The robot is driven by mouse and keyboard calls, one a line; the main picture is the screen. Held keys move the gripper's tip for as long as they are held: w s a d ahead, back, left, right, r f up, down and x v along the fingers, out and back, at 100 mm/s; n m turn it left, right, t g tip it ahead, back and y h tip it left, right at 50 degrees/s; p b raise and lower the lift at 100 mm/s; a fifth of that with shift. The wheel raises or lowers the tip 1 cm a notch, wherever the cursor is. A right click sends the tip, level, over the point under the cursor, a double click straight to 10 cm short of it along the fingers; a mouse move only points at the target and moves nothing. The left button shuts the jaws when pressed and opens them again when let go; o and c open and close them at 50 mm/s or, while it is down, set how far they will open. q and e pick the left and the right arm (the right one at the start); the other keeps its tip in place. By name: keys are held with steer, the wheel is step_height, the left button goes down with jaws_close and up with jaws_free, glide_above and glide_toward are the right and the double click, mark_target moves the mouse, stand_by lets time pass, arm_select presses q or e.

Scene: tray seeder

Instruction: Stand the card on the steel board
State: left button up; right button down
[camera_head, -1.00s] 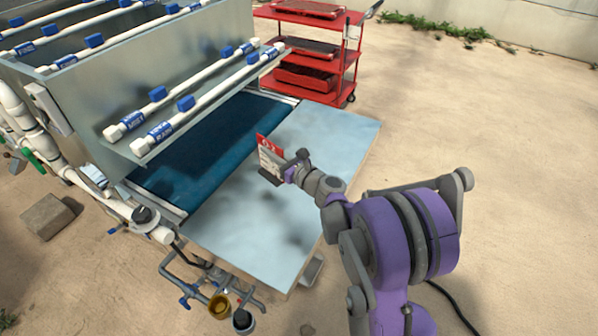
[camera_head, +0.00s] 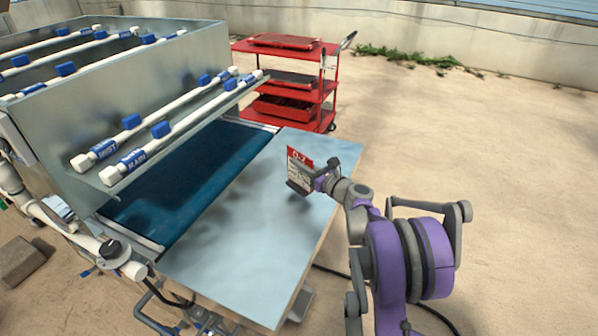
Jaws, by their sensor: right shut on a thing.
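The card (camera_head: 298,163) is white with a red top band and dark print. It is upright and tilted a little, with a dark base or foot at its lower edge. My right gripper (camera_head: 318,180) is shut on the card from its right side. The steel board (camera_head: 240,232) is the pale flat sheet beside the blue belt. The card shows over the board's right half; I cannot tell whether its foot touches the board. My left gripper is not in view.
A blue belt (camera_head: 190,177) runs along the board's left side, under a metal housing with white pipes (camera_head: 180,128) and blue valves. A red trolley (camera_head: 328,100) with trays stands behind. Most of the board is bare. A block (camera_head: 18,262) lies on the ground at left.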

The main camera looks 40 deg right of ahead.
steer(key=shift+f, duration=1.35)
steer(key=shift+f, duration=0.15)
steer(key=c, duration=1)
jaws_free()
steer(key=shift+r, duration=0.3)
steer(key=s, duration=0.8)
steer(key=s+d, duration=0.1)
steer(key=s, duration=0.3)
steer(key=shift+f, duration=0.1)
